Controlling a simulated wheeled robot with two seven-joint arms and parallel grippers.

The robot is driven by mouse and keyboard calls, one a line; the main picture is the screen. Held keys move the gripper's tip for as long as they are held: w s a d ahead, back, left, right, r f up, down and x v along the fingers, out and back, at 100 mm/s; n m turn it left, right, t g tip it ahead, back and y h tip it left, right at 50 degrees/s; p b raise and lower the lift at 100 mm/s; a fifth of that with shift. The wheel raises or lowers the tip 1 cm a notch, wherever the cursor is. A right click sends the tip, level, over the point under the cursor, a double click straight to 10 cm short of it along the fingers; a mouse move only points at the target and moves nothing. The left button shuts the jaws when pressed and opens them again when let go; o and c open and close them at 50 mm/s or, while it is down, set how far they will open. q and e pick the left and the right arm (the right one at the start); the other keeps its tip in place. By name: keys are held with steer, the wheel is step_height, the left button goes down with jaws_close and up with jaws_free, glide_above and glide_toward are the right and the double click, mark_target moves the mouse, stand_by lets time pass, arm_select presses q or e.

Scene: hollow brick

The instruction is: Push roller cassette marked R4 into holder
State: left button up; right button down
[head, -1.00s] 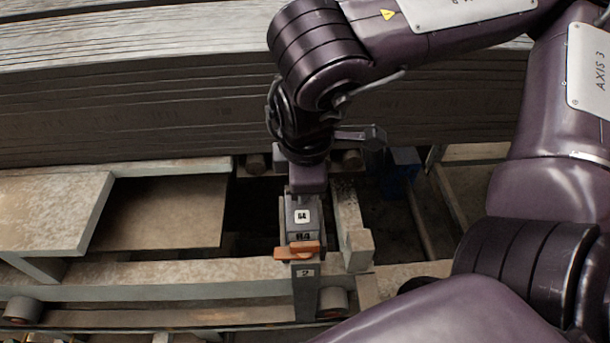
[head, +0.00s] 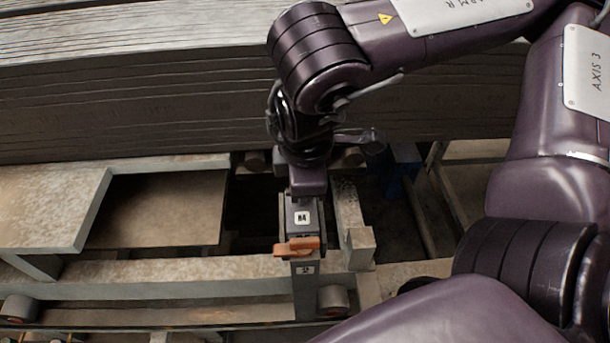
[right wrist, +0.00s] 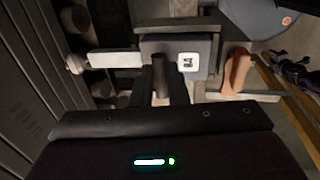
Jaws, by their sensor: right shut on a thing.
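The roller cassette (head: 302,228) is a dark grey block with a white R4 label on its top, seated low between the walls of the holder (head: 306,292). The holder's front carries a 2 label, and an orange latch (head: 297,247) lies across it just in front of the cassette. My right gripper (head: 308,190) points down at the cassette's far end and is shut on its dark handle post. The right wrist view shows the post (right wrist: 160,72) between the fingers, beside the cassette's label (right wrist: 188,62). The cassette's lower part is hidden inside the holder. My left gripper is out of view.
A tall stack of grey boards (head: 150,100) stands close behind the gripper. A pale block (head: 358,248) stands just right of the holder. A dark gap lies left of the cassette.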

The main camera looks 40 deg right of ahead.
steer(key=shift+f, duration=0.35)
steer(key=c, duration=1.3)
jaws_free()
steer(key=shift+c, duration=0.2)
steer(key=shift+r, duration=0.1)
step_height(320, 180, up, 8)
steer(key=s, duration=0.1)
steer(key=shift+s+a+f, duration=0.15)
steer(key=shift+a+f, duration=0.1)
steer(key=shift+a, duration=0.15)
